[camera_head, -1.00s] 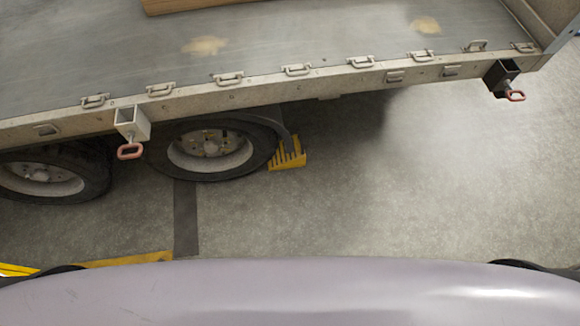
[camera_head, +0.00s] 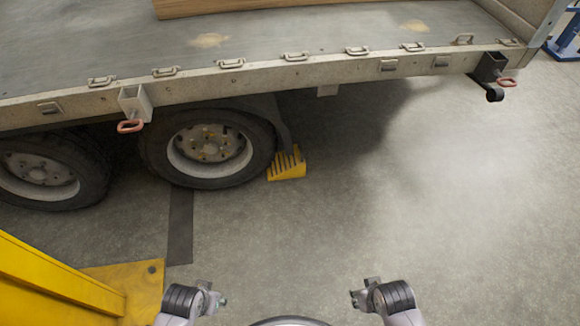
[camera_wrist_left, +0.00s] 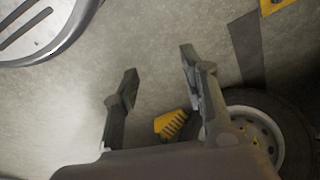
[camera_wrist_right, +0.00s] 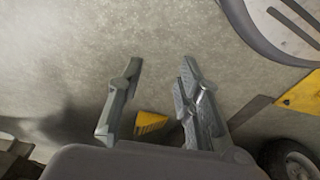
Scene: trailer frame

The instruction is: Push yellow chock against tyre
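The yellow chock (camera_head: 287,164) is on the floor at the right side of the nearer trailer tyre (camera_head: 262,150), close beside it; I cannot tell whether they touch. The chock also shows in the left wrist view (camera_wrist_left: 171,124) and in the right wrist view (camera_wrist_right: 150,122), beyond the fingers in both. My left gripper (camera_wrist_left: 158,82) is open and empty. My right gripper (camera_wrist_right: 158,80) is open and empty. In the head view the left gripper (camera_head: 217,299) and right gripper (camera_head: 358,294) are at the bottom edge, well short of the chock.
The trailer bed (camera_head: 300,72) runs above the wheels, with a coupling bracket with a red handle (camera_head: 133,108) on its side. A second wheel (camera_head: 45,172) is at the left. A yellow post with a base plate (camera_head: 125,285) stands at the lower left. Floor to the right is clear.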

